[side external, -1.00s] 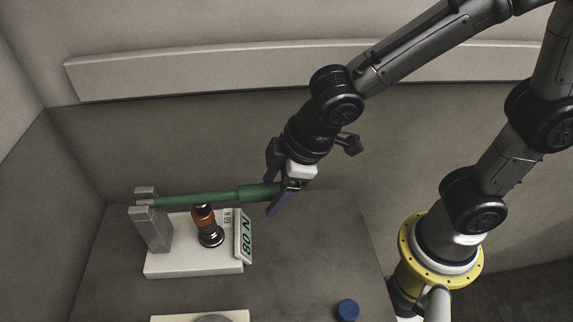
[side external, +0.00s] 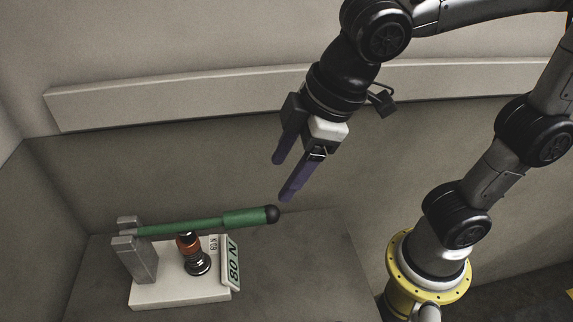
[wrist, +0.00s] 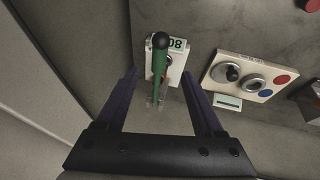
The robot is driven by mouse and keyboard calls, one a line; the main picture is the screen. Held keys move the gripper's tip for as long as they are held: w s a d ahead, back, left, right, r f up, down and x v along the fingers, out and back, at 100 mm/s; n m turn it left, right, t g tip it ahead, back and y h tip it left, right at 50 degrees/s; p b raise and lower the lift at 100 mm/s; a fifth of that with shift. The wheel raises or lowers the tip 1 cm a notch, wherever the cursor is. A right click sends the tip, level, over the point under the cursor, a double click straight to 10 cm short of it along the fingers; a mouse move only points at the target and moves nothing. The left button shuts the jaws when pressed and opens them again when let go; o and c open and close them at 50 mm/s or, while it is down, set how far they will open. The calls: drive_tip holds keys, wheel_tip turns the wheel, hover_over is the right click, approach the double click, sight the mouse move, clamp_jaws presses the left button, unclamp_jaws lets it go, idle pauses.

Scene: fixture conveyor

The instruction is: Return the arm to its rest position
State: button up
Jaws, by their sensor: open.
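My gripper (side external: 283,178) is open and empty, with two purple fingers pointing down. It hangs above and slightly behind the end of a green lever (side external: 190,225) with a dark round tip, apart from it. In the wrist view the lever (wrist: 160,62) shows between the open fingers of my gripper (wrist: 158,85), farther down. The lever is held at its left end by a grey metal bracket (side external: 135,262) on a pale base (side external: 175,292). A spring with an orange-red collar (side external: 189,243) stands under the lever.
In the wrist view a pale panel (wrist: 238,68) with dials, a red button (wrist: 283,79) and a blue button (wrist: 266,93) lies to the right. A long rail (side external: 220,95) runs along the back wall. The air around my gripper is clear.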

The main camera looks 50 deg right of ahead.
drive_tip(key=d+r+m+t+h, duration=0.1)
drive_tip(key=d+m, duration=0.3)
drive_tip(key=d, duration=0.7)
drive_tip(key=s+d+f+m, duration=0.5)
drive_tip(key=s+d, duration=0.1)
drive_tip(key=s, duration=0.1)
drive_tip(key=shift+s+f, duration=0.1)
drive_tip(key=shift+s, duration=0.05)
idle(3.0)
